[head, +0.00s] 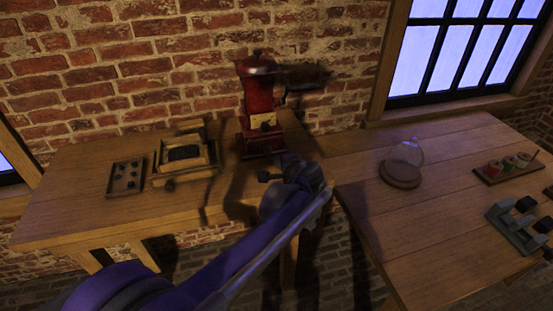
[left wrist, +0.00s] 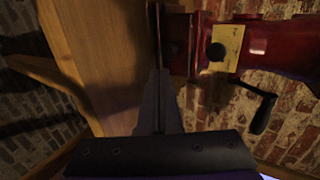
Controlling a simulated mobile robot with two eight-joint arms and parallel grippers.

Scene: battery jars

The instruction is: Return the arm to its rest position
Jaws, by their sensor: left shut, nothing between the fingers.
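My left arm (head: 235,245) is purple and reaches in from the lower left of the head view. Its gripper (head: 289,163) is near the front right edge of the left table (head: 70,215), in front of the red grinder (head: 260,90). In the left wrist view the gripper (left wrist: 158,75) is shut, with its dark fingers together and nothing held. The grinder (left wrist: 265,45) shows there beside the fingertips, with a yellow label and a dark crank (left wrist: 262,115). I cannot tell how wide the gap to it is. My right gripper is not in view.
A small dark tray (head: 126,178) and a wooden box (head: 185,158) stand on the left table. The right table (head: 415,245) holds a glass dome (head: 405,155), a rack of spools (head: 508,167) and a grey holder with black blocks (head: 515,232). A brick wall stands behind.

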